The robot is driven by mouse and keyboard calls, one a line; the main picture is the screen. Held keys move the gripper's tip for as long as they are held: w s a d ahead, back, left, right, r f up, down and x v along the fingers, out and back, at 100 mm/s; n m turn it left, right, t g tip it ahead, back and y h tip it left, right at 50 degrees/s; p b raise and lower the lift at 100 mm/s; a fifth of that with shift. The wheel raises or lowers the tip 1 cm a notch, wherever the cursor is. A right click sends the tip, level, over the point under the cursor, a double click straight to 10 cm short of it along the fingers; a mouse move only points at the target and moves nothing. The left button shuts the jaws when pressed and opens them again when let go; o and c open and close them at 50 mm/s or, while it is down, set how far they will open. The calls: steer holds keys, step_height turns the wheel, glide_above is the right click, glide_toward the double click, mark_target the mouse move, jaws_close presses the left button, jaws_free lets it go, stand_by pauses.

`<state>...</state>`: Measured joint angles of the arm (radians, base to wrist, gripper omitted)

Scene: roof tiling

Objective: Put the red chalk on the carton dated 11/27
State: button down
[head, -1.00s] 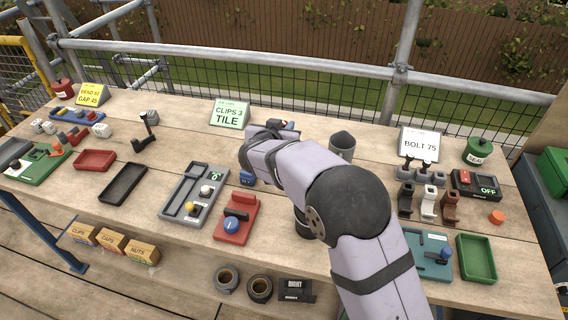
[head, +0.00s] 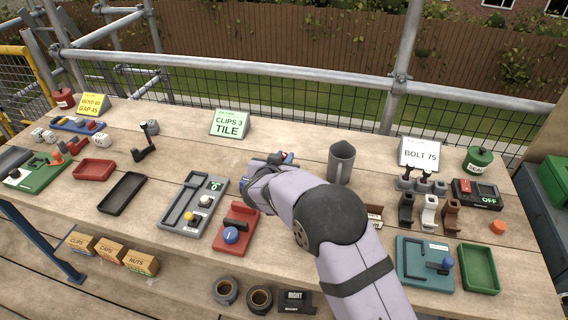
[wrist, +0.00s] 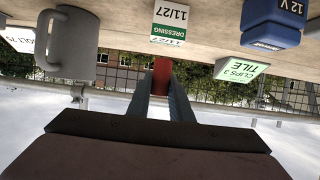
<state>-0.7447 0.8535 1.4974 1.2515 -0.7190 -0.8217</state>
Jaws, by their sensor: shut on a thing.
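My gripper (wrist: 161,92) shows in the upside-down wrist view, its two fingers shut on a red chalk (wrist: 161,74). The carton dated 11/27 (wrist: 177,22), white and green with the word DRESSING, stands on the table ahead of the fingers, close past the chalk in the picture. A gap shows between them there, but the depth is hard to judge.
A grey mug (head: 341,163) stands beside the carton, and a blue 12 V battery (wrist: 272,22) is on its other side. The CLIPS 3 TILE sign (head: 230,123) stands behind.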

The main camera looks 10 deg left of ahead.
steer(key=shift+f, duration=1.1)
steer(key=shift+f, duration=0.1)
steer(key=c, duration=1.6)
jaws_free()
steer(key=b+v, duration=0.1)
steer(key=v, duration=1.1)
steer(key=shift+r, duration=0.2)
